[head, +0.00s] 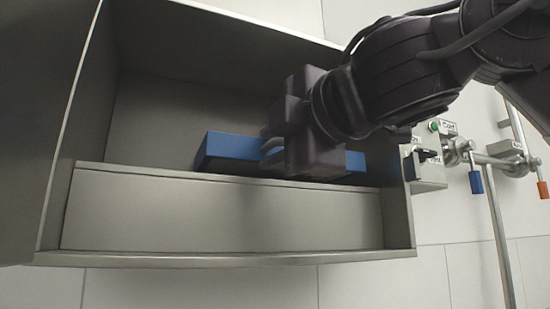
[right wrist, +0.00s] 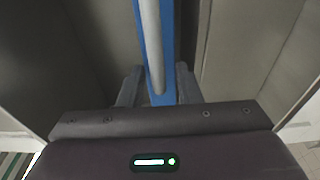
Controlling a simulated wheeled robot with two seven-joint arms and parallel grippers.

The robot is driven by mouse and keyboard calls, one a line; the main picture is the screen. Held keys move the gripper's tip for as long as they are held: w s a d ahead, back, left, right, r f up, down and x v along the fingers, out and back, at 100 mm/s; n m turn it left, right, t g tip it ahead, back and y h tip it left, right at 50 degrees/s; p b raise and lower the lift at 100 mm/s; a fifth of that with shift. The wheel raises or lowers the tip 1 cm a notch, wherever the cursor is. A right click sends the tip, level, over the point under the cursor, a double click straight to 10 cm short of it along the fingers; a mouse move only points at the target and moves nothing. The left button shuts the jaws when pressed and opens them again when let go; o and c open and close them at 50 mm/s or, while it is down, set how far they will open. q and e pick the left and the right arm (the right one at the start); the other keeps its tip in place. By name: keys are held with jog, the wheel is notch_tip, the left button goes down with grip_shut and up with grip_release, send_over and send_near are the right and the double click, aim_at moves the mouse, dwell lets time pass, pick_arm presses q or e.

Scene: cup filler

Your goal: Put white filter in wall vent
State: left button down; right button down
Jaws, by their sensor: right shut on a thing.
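A blue filter frame (head: 228,148) with a grey bar-like handle (right wrist: 150,45) stands inside the open grey metal vent housing (head: 222,258) on the wall. The frame is behind the housing's front lip, and its lower part is hidden. I see no white face on it. My right gripper (head: 270,145) is at the frame's front, shut on the handle, and hides the middle of the frame. In the right wrist view, the blue frame (right wrist: 167,30) runs up between the fingers (right wrist: 158,88). My left gripper is not in view.
The housing has a tall left side wall (head: 75,130) and a raised front lip (head: 220,212). To the right, a small control box (head: 428,176), pipes (head: 495,225) and valves with blue (head: 475,182) and orange (head: 543,190) handles are on the tiled wall.

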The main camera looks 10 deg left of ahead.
jog(key=shift+s+d+f, duration=0.15)
jog(key=shift+f, duration=0.6)
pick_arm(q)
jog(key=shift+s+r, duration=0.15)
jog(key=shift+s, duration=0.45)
pick_arm(e)
jog(key=shift+f, duration=0.25)
jog(key=c, duration=1.5)
grip_release()
jog(key=shift+f, duration=0.15)
jog(key=o, duration=0.5)
jog(key=shift+c, duration=0.2)
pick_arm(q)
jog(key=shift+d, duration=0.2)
